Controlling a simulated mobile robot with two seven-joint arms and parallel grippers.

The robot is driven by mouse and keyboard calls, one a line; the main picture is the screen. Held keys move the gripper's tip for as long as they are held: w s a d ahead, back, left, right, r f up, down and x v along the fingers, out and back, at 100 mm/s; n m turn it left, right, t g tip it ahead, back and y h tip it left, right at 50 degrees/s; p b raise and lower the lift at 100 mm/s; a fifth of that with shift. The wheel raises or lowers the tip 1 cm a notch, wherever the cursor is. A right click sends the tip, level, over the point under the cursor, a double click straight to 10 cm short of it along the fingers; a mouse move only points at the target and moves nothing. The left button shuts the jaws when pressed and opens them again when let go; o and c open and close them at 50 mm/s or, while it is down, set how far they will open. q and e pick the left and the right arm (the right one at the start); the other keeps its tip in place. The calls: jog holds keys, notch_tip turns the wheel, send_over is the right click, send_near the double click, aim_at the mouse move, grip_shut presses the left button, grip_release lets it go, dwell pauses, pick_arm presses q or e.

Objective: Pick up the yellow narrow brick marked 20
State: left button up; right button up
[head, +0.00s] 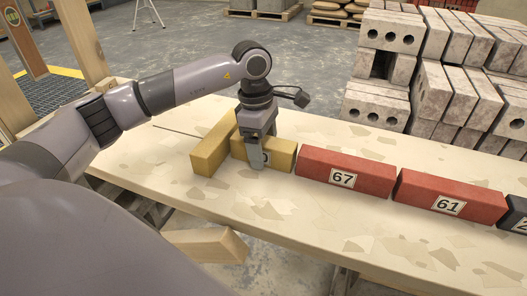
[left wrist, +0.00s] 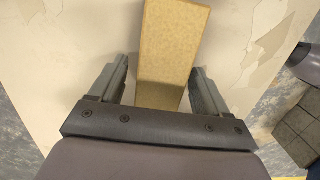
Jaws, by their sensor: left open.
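A yellow narrow brick (head: 283,158) lies on the table, left of the red brick marked 67. In the left wrist view a yellow brick (left wrist: 172,50) runs between the two open fingers (left wrist: 158,85), with gaps on both sides. My right gripper is not in view.
A second yellow brick (head: 209,154) lies at an angle close on the left. Red bricks marked 67 (head: 322,165) and 61 (head: 430,190) and a dark brick (head: 515,212) line up to the right. Grey bricks (head: 385,68) are stacked behind. The table front (head: 330,225) is clear.

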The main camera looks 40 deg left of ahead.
pick_arm(q)
jog(key=shift+r, duration=0.1)
grip_shut()
jog(key=shift+w, duration=0.1)
